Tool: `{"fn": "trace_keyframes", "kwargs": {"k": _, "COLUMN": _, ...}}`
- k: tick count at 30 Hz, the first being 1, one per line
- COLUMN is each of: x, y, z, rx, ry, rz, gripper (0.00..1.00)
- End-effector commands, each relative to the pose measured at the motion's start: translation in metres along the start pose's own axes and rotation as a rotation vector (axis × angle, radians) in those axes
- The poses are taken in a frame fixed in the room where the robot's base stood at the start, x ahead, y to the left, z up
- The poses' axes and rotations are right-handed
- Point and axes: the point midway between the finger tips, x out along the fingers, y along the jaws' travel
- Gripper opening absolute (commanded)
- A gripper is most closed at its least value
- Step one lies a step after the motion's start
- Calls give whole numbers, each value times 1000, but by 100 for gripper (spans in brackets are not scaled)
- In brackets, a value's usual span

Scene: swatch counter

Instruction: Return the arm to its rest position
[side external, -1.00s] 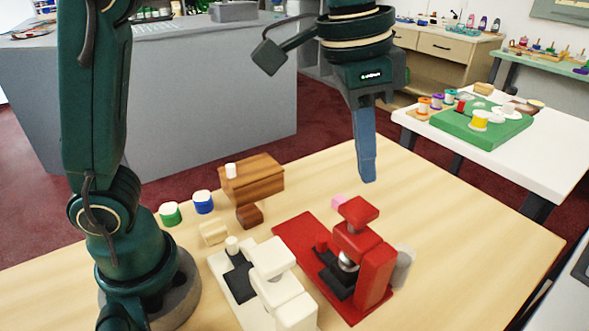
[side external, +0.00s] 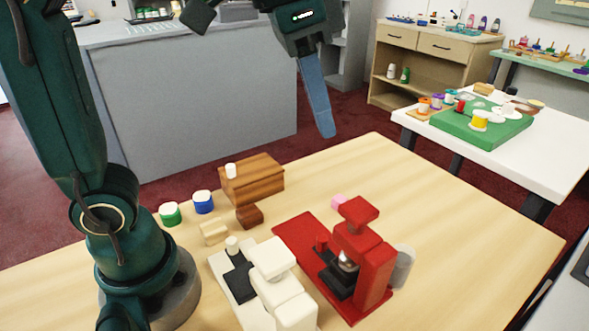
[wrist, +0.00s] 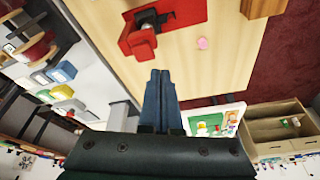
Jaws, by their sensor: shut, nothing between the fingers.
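My gripper (side external: 326,134) hangs in the air above the far edge of the wooden table (side external: 440,215), well clear of everything on it. Its blue fingers are together with nothing between them; they also show closed in the wrist view (wrist: 160,74). My arm rises from its base at the left of the table and reaches up out of the top of the side view.
On the table are a red machine (side external: 372,262), a white machine (side external: 272,262), a wooden box (side external: 252,182), a green spool (side external: 170,214), a blue spool (side external: 203,202) and a pink piece (side external: 339,201). A white side table (side external: 540,160) holds a green board (side external: 500,133). The table's right part is clear.

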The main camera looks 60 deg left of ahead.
Motion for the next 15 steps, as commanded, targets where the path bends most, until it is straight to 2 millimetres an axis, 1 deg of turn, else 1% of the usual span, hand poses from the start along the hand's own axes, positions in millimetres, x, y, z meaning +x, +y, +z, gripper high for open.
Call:
{"fn": "trace_keyframes", "kwargs": {"k": 1, "x": -3, "y": -5, "z": 14, "rx": -37, "ry": 21, "rz": -16, "gripper": 0}}
{"fn": "trace_keyframes", "kwargs": {"k": 4, "x": 0, "y": -13, "z": 37, "rx": -104, "ry": 56, "rz": -43, "gripper": 0}}
{"fn": "trace_keyframes", "kwargs": {"k": 7, "x": 8, "y": -18, "z": 60, "rx": -166, "ry": 89, "rz": -69, "gripper": 0}}
{"fn": "trace_keyframes", "kwargs": {"k": 12, "x": 32, "y": -22, "z": 96, "rx": -265, "ry": 136, "rz": -107, "gripper": 0}}
{"fn": "trace_keyframes", "kwargs": {"k": 15, "x": 48, "y": -22, "z": 111, "rx": -307, "ry": 154, "rz": -121, "gripper": 0}}
